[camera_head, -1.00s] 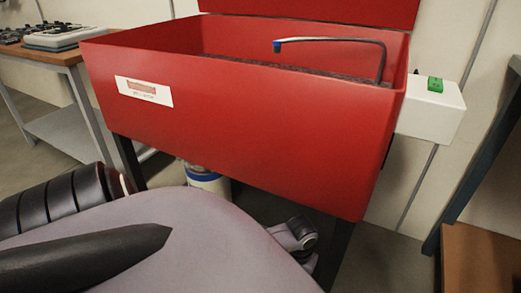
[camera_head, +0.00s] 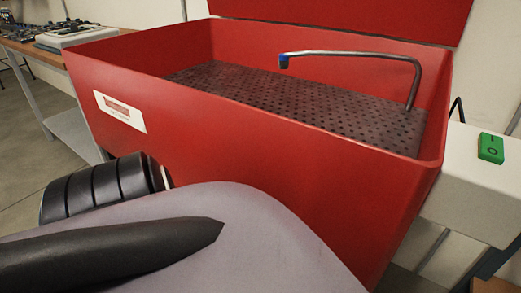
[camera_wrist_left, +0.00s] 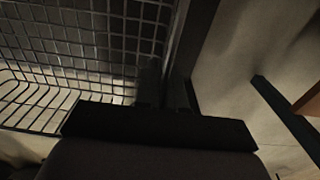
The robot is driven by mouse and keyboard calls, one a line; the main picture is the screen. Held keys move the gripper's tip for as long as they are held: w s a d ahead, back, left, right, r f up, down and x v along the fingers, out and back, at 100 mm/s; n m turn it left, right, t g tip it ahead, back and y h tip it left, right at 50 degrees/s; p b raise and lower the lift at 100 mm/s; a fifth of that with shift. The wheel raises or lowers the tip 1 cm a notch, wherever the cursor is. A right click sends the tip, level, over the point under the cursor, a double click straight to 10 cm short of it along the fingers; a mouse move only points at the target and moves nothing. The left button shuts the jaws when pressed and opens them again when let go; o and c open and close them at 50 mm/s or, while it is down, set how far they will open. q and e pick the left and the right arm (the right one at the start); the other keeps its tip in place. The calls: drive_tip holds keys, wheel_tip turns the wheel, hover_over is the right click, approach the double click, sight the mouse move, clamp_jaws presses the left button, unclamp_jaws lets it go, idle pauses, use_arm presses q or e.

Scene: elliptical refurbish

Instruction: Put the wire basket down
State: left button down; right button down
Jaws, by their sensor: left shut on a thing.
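The wire basket (camera_wrist_left: 75,50) is a metal mesh that fills the upper left of the left wrist view. Its grid side and curved lower wires show, and the rest is cut off by the frame. My left gripper (camera_wrist_left: 167,90) is dark and hard to make out there. It is shut on the basket near the mesh's right edge. The basket and my left gripper do not show in the head view. My right gripper is in neither view.
A red open basin (camera_head: 240,130) stands close in front, with a perforated dark tray (camera_head: 310,105) inside and a bent spout (camera_head: 350,54) above it. The visible tray is bare. A white box with a green switch (camera_head: 490,148) is at right. A wooden-topped table (camera_head: 50,60) stands at left.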

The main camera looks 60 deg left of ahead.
use_arm(q)
drive_tip(key=shift+w+a, duration=0.1)
drive_tip(key=shift+w, duration=0.1)
wheel_tip(320, 180, down, 5)
drive_tip(key=b, duration=0.3)
drive_tip(key=shift+f, duration=0.2)
drive_tip(key=shift+f+b, duration=0.3)
drive_tip(key=shift+f, duration=0.3)
wheel_tip(320, 180, down, 2)
drive_tip(key=shift+f+b, duration=0.2)
drive_tip(key=shift+b, duration=0.55)
drive_tip(key=shift+f, duration=0.4)
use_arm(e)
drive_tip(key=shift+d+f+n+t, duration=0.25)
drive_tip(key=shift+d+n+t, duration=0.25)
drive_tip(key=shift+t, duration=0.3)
